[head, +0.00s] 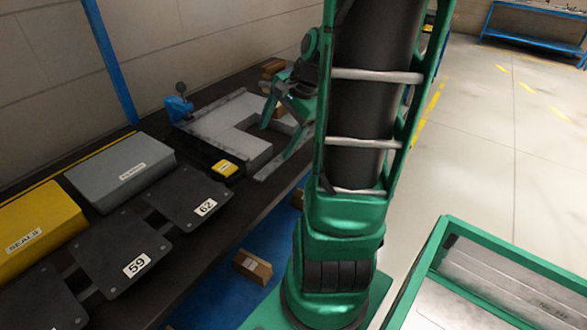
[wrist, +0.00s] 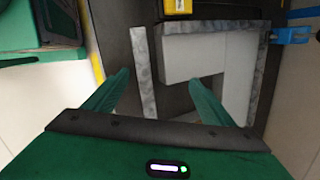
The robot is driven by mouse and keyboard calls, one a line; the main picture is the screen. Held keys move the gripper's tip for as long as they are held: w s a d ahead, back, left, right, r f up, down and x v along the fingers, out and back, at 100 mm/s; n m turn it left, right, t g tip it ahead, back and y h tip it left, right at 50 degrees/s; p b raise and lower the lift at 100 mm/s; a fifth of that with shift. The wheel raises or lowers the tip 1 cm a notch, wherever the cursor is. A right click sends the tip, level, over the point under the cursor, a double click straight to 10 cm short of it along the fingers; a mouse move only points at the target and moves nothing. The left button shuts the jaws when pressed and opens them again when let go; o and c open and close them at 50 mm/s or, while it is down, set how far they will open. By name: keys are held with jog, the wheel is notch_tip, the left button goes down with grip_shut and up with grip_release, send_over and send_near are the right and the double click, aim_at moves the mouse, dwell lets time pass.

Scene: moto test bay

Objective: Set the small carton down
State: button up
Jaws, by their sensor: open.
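My gripper (head: 281,126) is open over the bench, and its green fingers also show wide apart in the wrist view (wrist: 160,80). I see no carton between the fingers in the wrist view. Below them are a pale U-shaped fixture (wrist: 188,62) and a separate grey bar (wrist: 146,80). The fixture also shows in the head view (head: 222,120). A small brown carton (head: 286,122) shows behind the fingers in the head view, partly hidden by them. Another brown carton (head: 272,66) is farther back on the bench. I cannot tell which is the task's carton.
A blue clamp (head: 178,108) stands at the fixture's corner, and a small yellow device (head: 224,168) lies before it. Numbered black plates (head: 122,250), a grey case (head: 120,170) and a yellow case (head: 38,225) fill the near bench. A carton (head: 253,265) lies below.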

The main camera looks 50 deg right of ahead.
jog(key=s+a+n+g, duration=0.2)
jog(key=s+a+n, duration=0.2)
jog(key=s+n, duration=0.2)
jog(key=s+a+r+n+g+h, duration=0.1)
jog(key=s+a+n+g, duration=0.1)
jog(key=s+a+n, duration=0.3)
jog(key=s+n, duration=0.2)
jog(key=s, duration=0.1)
jog(key=shift+g, duration=0.3)
jog(key=shift+a+r, duration=0.1)
